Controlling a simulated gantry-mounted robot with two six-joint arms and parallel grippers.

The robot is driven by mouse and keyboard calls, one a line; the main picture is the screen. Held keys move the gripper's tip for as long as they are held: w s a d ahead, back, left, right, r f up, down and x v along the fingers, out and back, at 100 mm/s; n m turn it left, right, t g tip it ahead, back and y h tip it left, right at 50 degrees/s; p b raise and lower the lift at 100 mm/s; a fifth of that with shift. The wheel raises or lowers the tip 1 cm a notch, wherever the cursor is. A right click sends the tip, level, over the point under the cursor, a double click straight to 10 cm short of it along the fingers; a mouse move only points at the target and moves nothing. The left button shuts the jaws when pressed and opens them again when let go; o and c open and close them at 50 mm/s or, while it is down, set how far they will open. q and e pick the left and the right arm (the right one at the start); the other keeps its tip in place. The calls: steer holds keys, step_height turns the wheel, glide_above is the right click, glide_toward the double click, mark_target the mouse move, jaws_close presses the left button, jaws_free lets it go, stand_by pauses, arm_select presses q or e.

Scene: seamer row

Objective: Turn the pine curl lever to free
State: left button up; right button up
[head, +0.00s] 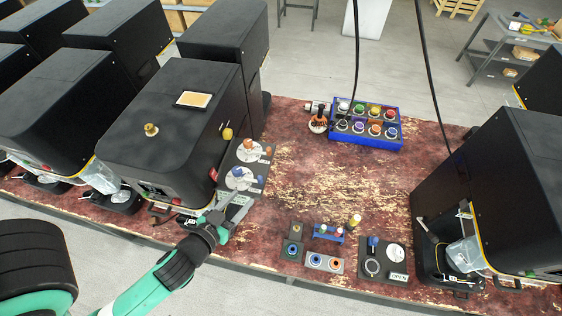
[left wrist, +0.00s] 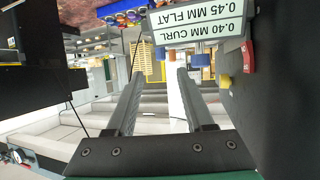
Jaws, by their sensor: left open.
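A grey plate (head: 257,157) on the side of the large black machine carries two white dials. One has an orange lever (head: 249,144), the other a blue lever (head: 238,172); I cannot tell which is the pine curl lever. In the left wrist view a label plate (left wrist: 200,26) reads "0.40 MM CURL" and "0.45 MM FLAT" upside down, with a blue knob (left wrist: 201,60) below it. My left gripper (head: 221,212) is open at the plate's near end, its fingers apart and empty in the left wrist view (left wrist: 160,78). My right gripper does not show.
The black machine (head: 180,98) stands left of the plate, with a yellow knob (head: 227,133) on its side. A blue rack (head: 366,127) of coloured pots stands at the back. Small blocks and a dial board (head: 385,263) lie at the front. The middle tabletop is clear.

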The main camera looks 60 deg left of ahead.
mark_target(260, 177)
arm_select(q)
steer(key=shift+a+r, duration=0.1)
steer(key=shift+r, duration=0.05)
steer(key=p+x, duration=0.1)
steer(key=x, duration=1)
steer(key=shift+w+a+p, duration=0.15)
steer(key=shift+w+p, duration=0.15)
steer(key=shift+p, duration=0.1)
jaws_close()
stand_by(0.8)
